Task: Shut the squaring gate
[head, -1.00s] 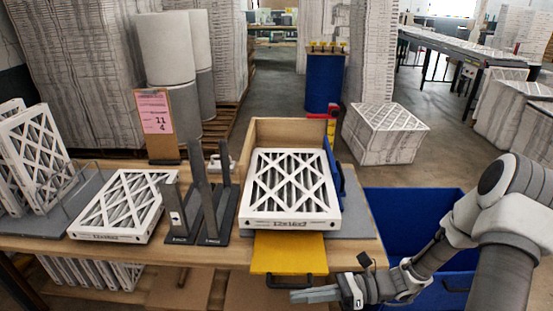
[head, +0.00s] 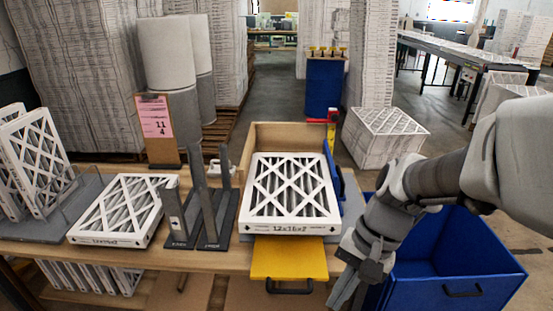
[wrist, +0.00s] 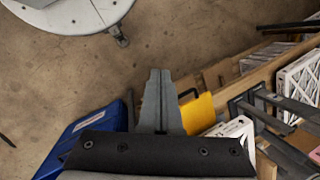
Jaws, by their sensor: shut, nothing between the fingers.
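The squaring gate, which I take to be the yellow panel (head: 289,258) with a black handle (head: 289,287), is folded down at the front of a wooden box frame (head: 290,132). A white boxed filter (head: 290,190) marked 12x16x2 lies in the frame. My gripper (head: 338,302) is shut and empty, low and to the right of the yellow panel, apart from it. In the wrist view my shut fingers (wrist: 159,75) point up the picture, with the yellow panel (wrist: 198,112) and its handle (wrist: 188,94) just to their right.
A blue bin (head: 440,260) stands right of the bench, beneath my arm. A dark upright rack (head: 205,210) and another filter (head: 125,207) are left of the frame. A blue part (head: 338,180) is at the frame's right side.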

